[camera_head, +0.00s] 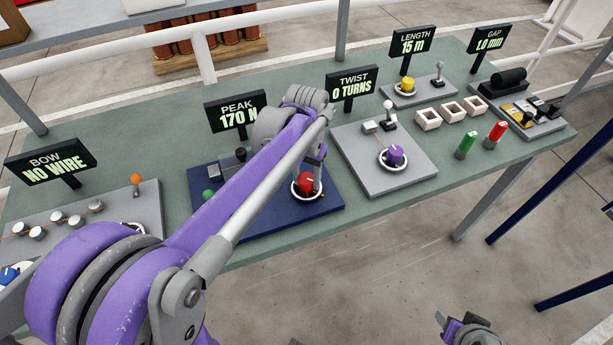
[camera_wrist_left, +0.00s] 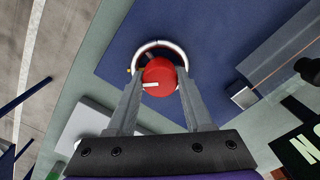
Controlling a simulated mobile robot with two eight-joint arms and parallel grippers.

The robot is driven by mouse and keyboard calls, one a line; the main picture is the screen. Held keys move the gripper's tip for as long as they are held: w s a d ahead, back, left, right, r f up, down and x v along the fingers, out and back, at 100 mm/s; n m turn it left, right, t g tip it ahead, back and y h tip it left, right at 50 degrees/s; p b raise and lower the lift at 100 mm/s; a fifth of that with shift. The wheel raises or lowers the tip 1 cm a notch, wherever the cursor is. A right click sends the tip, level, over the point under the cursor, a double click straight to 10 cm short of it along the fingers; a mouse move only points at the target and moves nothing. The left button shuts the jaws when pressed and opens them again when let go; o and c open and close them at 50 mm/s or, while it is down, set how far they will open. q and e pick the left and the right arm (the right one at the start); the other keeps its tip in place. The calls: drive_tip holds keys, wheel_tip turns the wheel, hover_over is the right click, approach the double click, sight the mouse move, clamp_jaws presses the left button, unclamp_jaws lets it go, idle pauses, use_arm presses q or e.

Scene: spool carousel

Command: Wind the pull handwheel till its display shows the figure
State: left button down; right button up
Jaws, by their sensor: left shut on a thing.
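The pull handwheel is a red knob (camera_head: 305,183) with a white pointer mark, inside a white ring on the blue station plate (camera_head: 265,222). The black peak display (camera_head: 228,113) behind it reads "PEAK 170 N", its right end partly covered by my arm. My left gripper (camera_head: 313,176) reaches down over the knob and is shut on it. In the left wrist view the red knob (camera_wrist_left: 159,77) sits between the two grey fingers, its white mark pointing left. My right gripper (camera_head: 458,326) hangs low at the bottom edge, away from the bench; its jaw opening is unclear.
On the green bench (camera_head: 130,115), the twist station (camera_head: 385,182) with a purple knob stands close to the right. Left is the bow station (camera_head: 140,205), its sign reading "NO WIRE". Green (camera_head: 466,144) and red (camera_head: 496,132) cylinders stand farther right. My left arm covers part of the blue plate.

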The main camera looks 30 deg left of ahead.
sight(306, 178)
use_arm(q)
drive_tip(key=m, duration=0.6)
drive_tip(key=shift+m, duration=0.3)
drive_tip(key=m, duration=0.6)
idle(0.4)
drive_tip(key=shift+c, duration=1.5)
unclamp_jaws()
wheel_tip(306, 178, up, 11)
drive_tip(key=shift+f, duration=0.1)
